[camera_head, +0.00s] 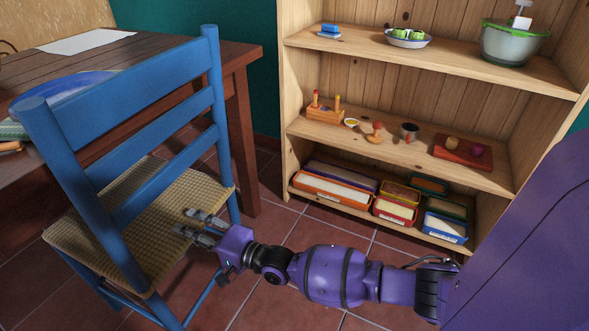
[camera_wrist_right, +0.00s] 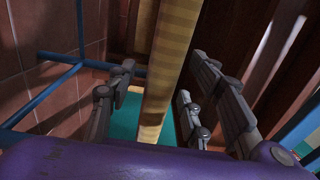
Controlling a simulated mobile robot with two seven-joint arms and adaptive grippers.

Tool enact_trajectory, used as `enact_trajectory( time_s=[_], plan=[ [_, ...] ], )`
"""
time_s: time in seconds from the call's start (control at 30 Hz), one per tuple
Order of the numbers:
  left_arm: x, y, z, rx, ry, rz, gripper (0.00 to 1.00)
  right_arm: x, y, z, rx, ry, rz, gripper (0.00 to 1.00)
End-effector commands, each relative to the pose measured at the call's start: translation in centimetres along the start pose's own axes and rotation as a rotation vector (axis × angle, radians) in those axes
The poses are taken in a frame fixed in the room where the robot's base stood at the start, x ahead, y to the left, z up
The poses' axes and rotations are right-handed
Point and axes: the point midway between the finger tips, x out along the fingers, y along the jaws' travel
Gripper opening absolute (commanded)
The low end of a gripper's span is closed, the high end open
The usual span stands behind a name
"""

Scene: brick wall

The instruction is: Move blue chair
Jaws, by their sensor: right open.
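The blue chair (camera_head: 160,70) stands on the left beside the table, with a blue ladder back and a woven straw seat (camera_head: 172,195). My right gripper (camera_head: 192,222) is at the seat's right edge, with fingers spread. In the right wrist view, the woven seat edge (camera_wrist_right: 168,65) runs between the open fingers of the gripper (camera_wrist_right: 160,88). Gaps show on both sides, so the fingers do not appear closed on it. Blue chair rungs (camera_wrist_right: 50,92) show at left there. The lower fingers are partly hidden by the seat in the head view. My left gripper is not in view.
A brown wooden table (camera_head: 180,50) with a paper (camera_head: 85,42) and a blue plate (camera_head: 75,85) stands behind the chair. A wooden shelf (camera_head: 430,125) with bowls, toys and bins stands at the right. Tiled floor (camera_head: 300,235) is clear between chair and shelf.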

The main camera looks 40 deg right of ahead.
Motion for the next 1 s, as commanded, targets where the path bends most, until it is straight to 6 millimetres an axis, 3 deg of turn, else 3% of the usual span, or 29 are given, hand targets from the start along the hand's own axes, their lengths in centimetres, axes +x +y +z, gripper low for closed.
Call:
enact_trajectory(
  time_s=[0.7, 1.0],
  plan=[
    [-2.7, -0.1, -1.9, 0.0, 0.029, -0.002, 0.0, -10.4, -0.1, 0.0, -0.001, 0.0, 0.002, 0.47],
    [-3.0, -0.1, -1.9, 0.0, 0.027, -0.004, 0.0, -11.9, -0.1, 0.0, 0.0, 0.0, -0.001, 0.47]
  ],
)
